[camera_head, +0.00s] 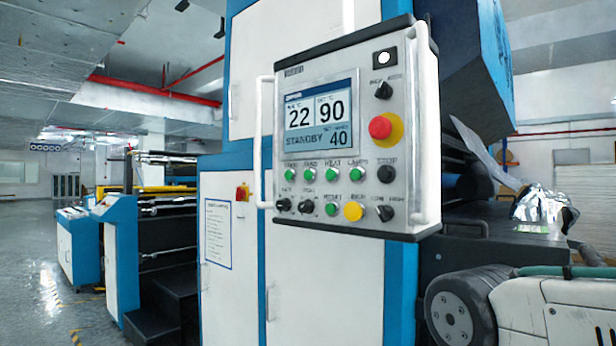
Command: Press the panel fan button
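The control panel (271,150) is a pale box with a dark frame and white side handles, mounted on the machine. Its screen (320,117) reads 22, 90, STANDBY and 40. Below it is a row of green buttons, with HEAT the clearest label. The button just left of the HEAT button (331,174) is green (309,174); its label is blurred and may read FANS, but I cannot be sure. A lower row holds black knobs, a green button and a yellow button (353,211). My gripper is not in view.
A red emergency stop (380,127) on a yellow ring sits at the panel's right, below a black knob (383,90). Crumpled silver film (542,203) lies on a dark surface at right. Open floor (60,310) is at left.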

